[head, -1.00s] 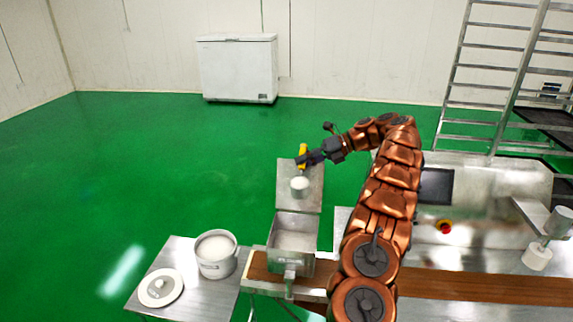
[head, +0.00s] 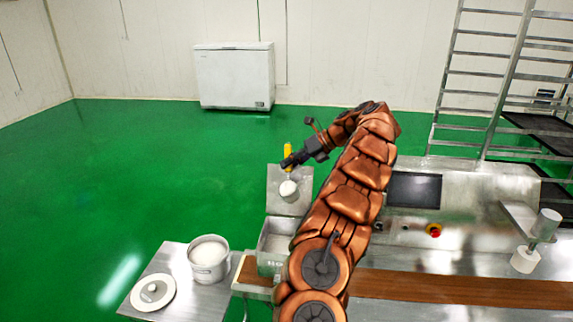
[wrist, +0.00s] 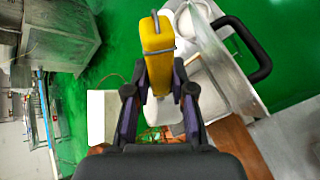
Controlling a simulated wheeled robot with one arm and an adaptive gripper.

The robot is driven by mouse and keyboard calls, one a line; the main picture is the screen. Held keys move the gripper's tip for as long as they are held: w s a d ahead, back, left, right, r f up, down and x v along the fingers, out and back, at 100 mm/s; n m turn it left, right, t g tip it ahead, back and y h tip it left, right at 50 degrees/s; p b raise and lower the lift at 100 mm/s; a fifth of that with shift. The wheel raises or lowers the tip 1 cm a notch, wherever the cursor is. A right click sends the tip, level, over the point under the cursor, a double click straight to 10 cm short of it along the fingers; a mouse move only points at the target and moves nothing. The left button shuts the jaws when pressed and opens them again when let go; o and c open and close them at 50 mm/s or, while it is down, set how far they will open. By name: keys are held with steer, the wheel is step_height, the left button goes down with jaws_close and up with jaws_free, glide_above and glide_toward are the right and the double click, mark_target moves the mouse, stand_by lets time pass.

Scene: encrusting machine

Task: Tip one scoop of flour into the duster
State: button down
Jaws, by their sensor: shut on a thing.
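My gripper (head: 293,161) is shut on the yellow handle (head: 288,151) of a scoop. The handle also shows between my fingers in the wrist view (wrist: 157,52). The scoop's pale bowl (head: 288,189) hangs below my gripper, in front of the raised lid (head: 275,178) of the metal duster. It looks white, but I cannot tell how much flour is in it. The open duster box (head: 272,242) stands below and nearer, partly hidden by my arm. A pot of white flour (head: 208,260) stands to its left.
A round white lid (head: 153,292) lies on the steel side table (head: 195,300) beside the pot. The machine, with a dark screen (head: 414,190), a red button (head: 433,230) and a brown belt (head: 470,288), stands to the right. Green floor lies open at left.

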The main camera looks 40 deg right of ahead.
steer(key=shift+s+a+r+n+h, duration=0.15)
steer(key=shift+a+r+n+h, duration=0.45)
steer(key=shift+a+h, duration=0.4)
steer(key=shift+a+r+n+h+b, duration=0.1)
steer(key=shift+a+n+h+b, duration=0.45)
steer(key=shift+h, duration=0.55)
steer(key=shift+s+a+r+n+h+b, duration=0.15)
steer(key=shift+a+h+b, duration=0.35)
steer(key=shift+b, duration=0.5)
steer(key=shift+a+n+h+b, duration=0.1)
steer(key=shift+a+h+b, duration=0.2)
steer(key=shift+a+b, duration=0.5)
steer(key=s+a+f+n+t+h+b, duration=0.1)
steer(key=a+n+t+h+b, duration=0.1)
steer(key=a+n+h+b, duration=0.2)
steer(key=shift+a+f+h+b, duration=0.4)
steer(key=shift+a+h+b, duration=1.15)
steer(key=shift+a+h, duration=0.4)
steer(key=shift+a, duration=0.15)
